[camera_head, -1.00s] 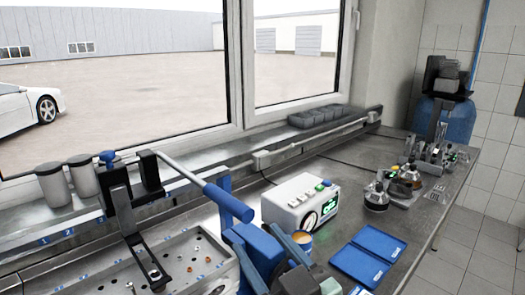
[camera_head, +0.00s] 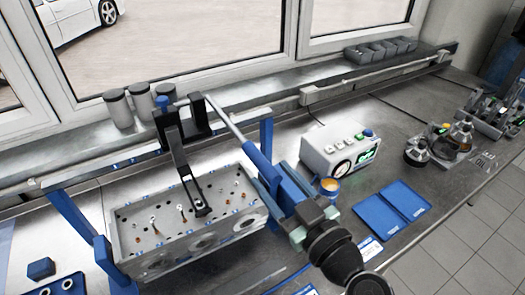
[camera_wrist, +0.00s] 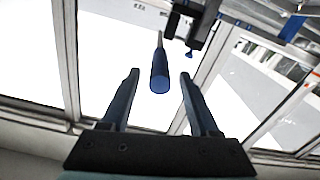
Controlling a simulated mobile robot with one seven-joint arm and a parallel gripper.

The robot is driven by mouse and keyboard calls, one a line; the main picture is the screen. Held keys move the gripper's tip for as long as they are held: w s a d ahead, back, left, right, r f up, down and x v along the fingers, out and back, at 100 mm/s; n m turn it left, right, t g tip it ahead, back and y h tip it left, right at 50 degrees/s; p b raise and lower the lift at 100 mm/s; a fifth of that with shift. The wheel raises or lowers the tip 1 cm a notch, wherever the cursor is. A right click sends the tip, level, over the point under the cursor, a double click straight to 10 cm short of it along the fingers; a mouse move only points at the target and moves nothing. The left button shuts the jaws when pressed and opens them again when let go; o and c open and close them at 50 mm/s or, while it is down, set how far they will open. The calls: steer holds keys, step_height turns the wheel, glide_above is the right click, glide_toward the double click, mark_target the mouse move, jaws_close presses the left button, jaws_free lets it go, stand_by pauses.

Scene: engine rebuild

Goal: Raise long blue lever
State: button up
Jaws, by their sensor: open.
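The long blue lever (camera_head: 257,160) has a thin grey shaft and a thick blue handle. It slopes down to the right from a black bracket over the metal engine block. In the wrist view the round end of its blue handle (camera_wrist: 159,84) points at me, framed between my two fingers. My gripper (camera_wrist: 160,74) is open and empty, with a finger on either side of the handle in the picture. How far the handle lies beyond the fingertips is hard to tell. In the head view my gripper is close by the handle's lower end.
The engine block (camera_head: 160,258) with bolts stands in a blue frame (camera_head: 78,225) under the lever. A white control box (camera_head: 318,148) and an orange-topped cup (camera_head: 330,187) are to the right. Grey canisters (camera_head: 118,108) stand by the window.

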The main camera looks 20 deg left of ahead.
mark_target(262, 164)
steer(key=p+x, duration=0.1)
steer(key=x, duration=0.4)
steer(key=shift+p, duration=0.35)
jaws_close()
stand_by(1.1)
